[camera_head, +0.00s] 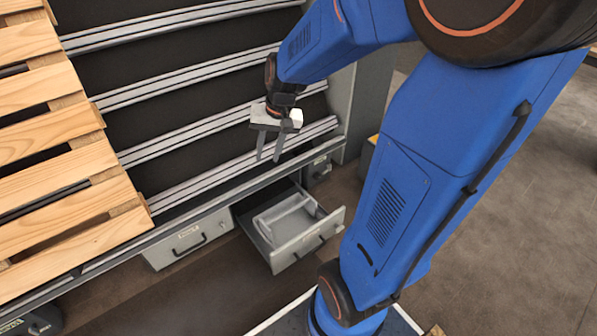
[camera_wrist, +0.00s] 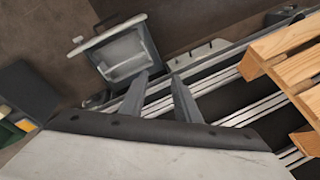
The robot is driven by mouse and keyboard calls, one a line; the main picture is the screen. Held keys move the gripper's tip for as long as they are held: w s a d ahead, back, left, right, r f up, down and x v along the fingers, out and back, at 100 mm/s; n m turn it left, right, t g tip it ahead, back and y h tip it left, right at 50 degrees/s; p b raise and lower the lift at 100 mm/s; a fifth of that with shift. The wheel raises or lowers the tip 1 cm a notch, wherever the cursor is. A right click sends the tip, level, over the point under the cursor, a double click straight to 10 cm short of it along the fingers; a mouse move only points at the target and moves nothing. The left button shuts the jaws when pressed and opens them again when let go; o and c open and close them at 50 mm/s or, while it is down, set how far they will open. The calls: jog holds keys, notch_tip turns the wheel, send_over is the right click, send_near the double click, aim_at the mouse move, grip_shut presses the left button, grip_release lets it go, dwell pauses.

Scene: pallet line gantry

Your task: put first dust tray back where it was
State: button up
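A grey drawer-like dust tray (camera_head: 306,246) stands pulled out from under the gantry line in the head view, its handle and label on the front. A lighter grey insert (camera_head: 283,218) lies inside it. The pulled-out tray also shows in the wrist view (camera_wrist: 151,42), at the upper left. My gripper (camera_head: 268,160) is above and behind the tray, over the silver rails, with its fingers apart and nothing between them. In the wrist view the fingertips (camera_wrist: 158,77) are apart and do not touch the tray.
A wooden pallet (camera_head: 60,140) lies on the line at the left. Brown floor (camera_head: 175,300) is clear in front.

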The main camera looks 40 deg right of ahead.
jog(key=s+a+r+n+t+h, duration=0.1)
jog(key=s+r+n, duration=0.2)
jog(key=s, duration=0.6)
jog(key=s+a+r+n+t, duration=0.1)
jog(key=s+a+r+n, duration=0.1)
jog(key=s+r, duration=0.4)
jog(key=s, duration=0.4)
jog(key=shift+n+t+h, duration=0.4)
jog(key=shift+s, duration=0.1)
